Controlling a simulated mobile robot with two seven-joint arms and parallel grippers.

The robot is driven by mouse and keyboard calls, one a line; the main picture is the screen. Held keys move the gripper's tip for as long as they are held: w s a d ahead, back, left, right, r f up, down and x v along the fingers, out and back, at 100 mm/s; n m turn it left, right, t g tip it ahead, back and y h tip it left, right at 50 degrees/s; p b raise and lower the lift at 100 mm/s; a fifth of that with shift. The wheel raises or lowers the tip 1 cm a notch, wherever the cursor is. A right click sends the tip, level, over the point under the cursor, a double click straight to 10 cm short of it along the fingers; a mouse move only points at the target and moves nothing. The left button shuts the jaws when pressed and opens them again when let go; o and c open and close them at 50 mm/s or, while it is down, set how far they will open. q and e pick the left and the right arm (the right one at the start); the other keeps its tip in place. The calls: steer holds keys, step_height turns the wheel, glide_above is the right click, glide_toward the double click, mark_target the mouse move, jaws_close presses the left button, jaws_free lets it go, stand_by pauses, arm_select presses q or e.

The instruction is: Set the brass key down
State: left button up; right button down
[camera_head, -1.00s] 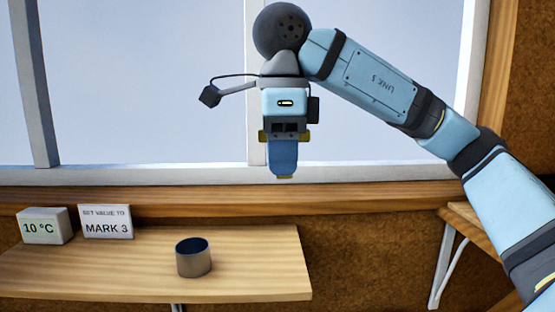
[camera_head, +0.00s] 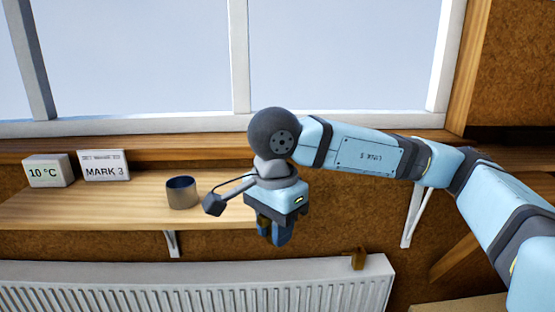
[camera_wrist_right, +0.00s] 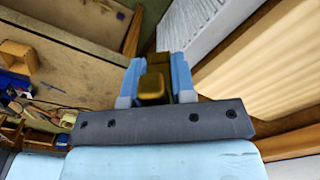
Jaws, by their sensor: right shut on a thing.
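My right gripper (camera_head: 275,238) points down in front of the right end of the wooden shelf, above the radiator. In the right wrist view its two blue fingers (camera_wrist_right: 155,80) are shut on the brass key (camera_wrist_right: 152,87), whose blunt golden end shows between them. Most of the key is hidden by the fingers, and in the head view I cannot make it out. My left gripper is not in view.
The wooden shelf (camera_head: 100,212) holds a metal cup (camera_head: 182,193), a "10 °C" block (camera_head: 48,171) and a "MARK 3" card (camera_head: 104,166). Below is a white radiator (camera_head: 200,285) with a small brass-coloured piece (camera_head: 358,259) at its top right. A window stands behind.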

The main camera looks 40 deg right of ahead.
step_height(320, 180, down, 38)
steer(key=a+n, duration=0.2)
steer(key=n, duration=1.4)
steer(key=shift+a, duration=0.15)
